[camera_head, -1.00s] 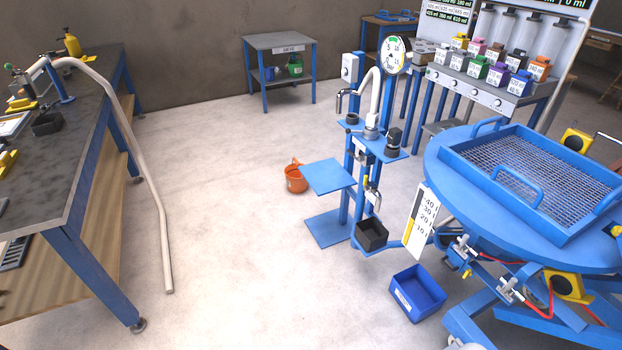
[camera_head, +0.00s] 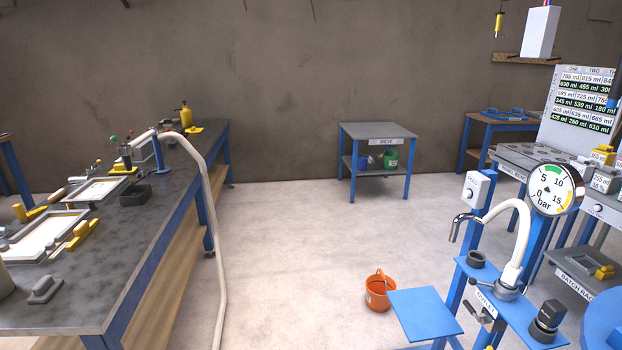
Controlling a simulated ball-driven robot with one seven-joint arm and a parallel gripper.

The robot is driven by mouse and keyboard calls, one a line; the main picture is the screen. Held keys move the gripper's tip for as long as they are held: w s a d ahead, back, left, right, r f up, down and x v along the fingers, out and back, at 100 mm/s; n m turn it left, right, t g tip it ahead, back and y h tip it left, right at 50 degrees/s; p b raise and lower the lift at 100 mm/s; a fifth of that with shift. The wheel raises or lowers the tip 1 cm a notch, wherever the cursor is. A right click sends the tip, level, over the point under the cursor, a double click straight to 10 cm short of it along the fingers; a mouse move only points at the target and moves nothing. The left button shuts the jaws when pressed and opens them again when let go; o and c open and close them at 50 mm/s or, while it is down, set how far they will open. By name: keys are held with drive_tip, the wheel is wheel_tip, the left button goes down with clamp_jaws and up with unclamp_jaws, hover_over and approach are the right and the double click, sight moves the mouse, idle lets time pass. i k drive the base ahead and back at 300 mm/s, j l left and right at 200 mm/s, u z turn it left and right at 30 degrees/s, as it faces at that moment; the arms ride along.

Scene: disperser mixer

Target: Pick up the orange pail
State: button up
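The orange pail (camera_head: 380,292) stands upright on the concrete floor, right of the picture's middle and low down. It has a white label on its side and its handle shows at the rim. It sits just left of and behind the blue square plate (camera_head: 425,314) of the blue stand. The plate's corner comes close to the pail's right side in the picture. My gripper is not in view.
A blue stand with a tap (camera_head: 515,245) and pressure gauge (camera_head: 553,190) is at right. A long workbench (camera_head: 150,230) fills the left, with a pale hose (camera_head: 212,220) hanging to the floor. A small table (camera_head: 378,132) holds pails at the back. Floor left of the pail is clear.

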sight(376, 285)
drive_tip(key=i, duration=2.05)
drive_tip(key=i+j+z, duration=0.1)
drive_tip(key=i, duration=2)
